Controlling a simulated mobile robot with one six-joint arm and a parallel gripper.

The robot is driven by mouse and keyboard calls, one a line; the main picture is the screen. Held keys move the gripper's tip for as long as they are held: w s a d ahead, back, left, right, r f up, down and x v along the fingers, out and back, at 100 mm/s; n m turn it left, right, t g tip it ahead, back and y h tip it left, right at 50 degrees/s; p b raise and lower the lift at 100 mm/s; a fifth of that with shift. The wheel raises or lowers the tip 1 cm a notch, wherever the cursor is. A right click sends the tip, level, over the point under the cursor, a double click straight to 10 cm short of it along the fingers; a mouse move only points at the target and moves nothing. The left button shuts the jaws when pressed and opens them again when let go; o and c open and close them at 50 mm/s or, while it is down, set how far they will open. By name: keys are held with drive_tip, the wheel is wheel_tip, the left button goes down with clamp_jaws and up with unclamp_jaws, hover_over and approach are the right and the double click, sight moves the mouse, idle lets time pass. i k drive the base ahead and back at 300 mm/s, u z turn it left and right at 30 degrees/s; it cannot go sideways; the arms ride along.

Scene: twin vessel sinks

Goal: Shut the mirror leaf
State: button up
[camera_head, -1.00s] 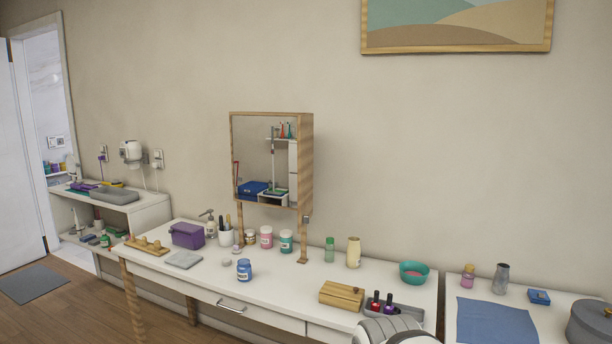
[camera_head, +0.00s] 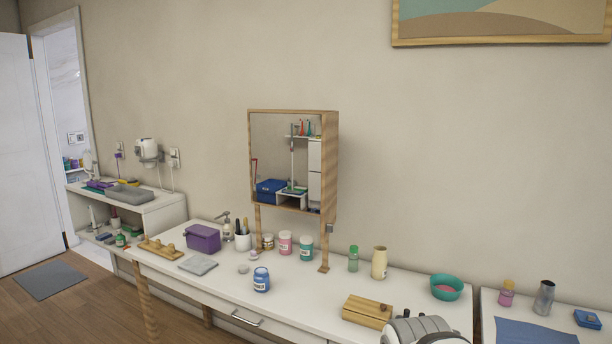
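The mirror leaf (camera_head: 272,150) is a wood-framed mirror on the front of a small wooden cabinet (camera_head: 330,165). The cabinet stands on wooden posts at the back of the white table, by the wall. The leaf seems to lie across the cabinet front and reflects shelves, a blue box and other things. I cannot tell whether a small gap stands along its edge. A white and grey part of my arm shows at the bottom edge, right of centre, well apart from the cabinet. My gripper is not in view.
The white table (camera_head: 225,278) holds a blue jar (camera_head: 261,280), a purple box (camera_head: 203,238), a wooden box (camera_head: 366,311), a teal bowl (camera_head: 446,287) and several jars below the cabinet. Wood floor lies in front at left. A framed picture (camera_head: 500,22) hangs upper right.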

sight(330, 121)
drive_tip(key=i, duration=0.7)
drive_tip(key=z, duration=0.05)
drive_tip(key=k, duration=1.3)
drive_tip(key=z, duration=0.25)
drive_tip(key=i, duration=1.9)
drive_tip(key=u, duration=0.4)
